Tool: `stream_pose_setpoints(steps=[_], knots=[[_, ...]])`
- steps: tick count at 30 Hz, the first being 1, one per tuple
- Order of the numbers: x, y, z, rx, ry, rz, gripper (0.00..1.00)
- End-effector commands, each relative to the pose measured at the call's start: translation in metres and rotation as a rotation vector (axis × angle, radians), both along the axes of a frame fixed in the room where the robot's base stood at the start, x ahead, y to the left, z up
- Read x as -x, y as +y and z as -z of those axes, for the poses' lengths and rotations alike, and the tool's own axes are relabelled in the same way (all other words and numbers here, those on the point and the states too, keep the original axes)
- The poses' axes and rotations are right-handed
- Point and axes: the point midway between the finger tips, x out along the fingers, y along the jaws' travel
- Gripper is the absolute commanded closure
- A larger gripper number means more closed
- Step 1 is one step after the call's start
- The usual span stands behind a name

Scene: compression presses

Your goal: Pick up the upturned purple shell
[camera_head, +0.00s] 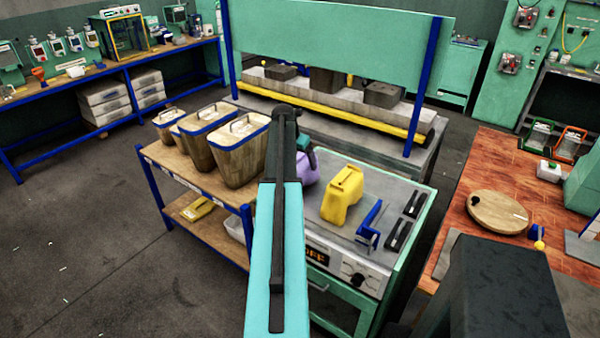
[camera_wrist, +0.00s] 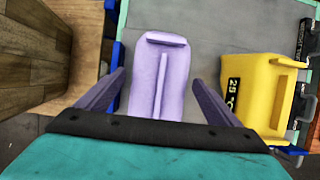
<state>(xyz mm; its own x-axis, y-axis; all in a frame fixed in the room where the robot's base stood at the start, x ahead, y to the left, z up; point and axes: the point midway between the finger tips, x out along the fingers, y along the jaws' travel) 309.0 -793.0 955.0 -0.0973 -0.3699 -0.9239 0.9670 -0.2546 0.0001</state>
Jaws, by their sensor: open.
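The purple shell (camera_wrist: 147,88) lies on a grey worktop in the wrist view, with a short crossbar at its far end and a raised rib along its middle. Its near end is hidden behind my gripper's body. In the head view only part of the purple shell (camera_head: 305,172) shows beside my arm. My gripper (camera_wrist: 158,77) is open, with one purple-grey finger on each side of the shell and visible gaps between. Nothing is held. I cannot tell how high the fingers are above the worktop.
A yellow block marked 25 (camera_head: 343,195) stands close to the right of the shell. A blue bracket (camera_head: 370,226) and black handles are farther right. Tall wooden bins (camera_head: 237,150) stand on the left bench. A large press (camera_head: 340,45) rises behind.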

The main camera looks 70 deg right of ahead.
Motion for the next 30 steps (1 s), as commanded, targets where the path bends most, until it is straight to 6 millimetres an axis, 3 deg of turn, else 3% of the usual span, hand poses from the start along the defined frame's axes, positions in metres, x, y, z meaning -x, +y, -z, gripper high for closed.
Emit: stream_pose_setpoints(steps=[4, 12, 15, 30], knots=[[0.0, 0.0, 0.0, 0.0, 0.0, 0.0, 0.17], [0.0, 0.0, 0.0, 0.0, 0.0, 0.0, 0.62], [0.0, 0.0, 0.0, 0.0, 0.0, 0.0, 0.74], [0.0, 0.0, -0.011, 0.001, -0.001, 0.0, 0.74]])
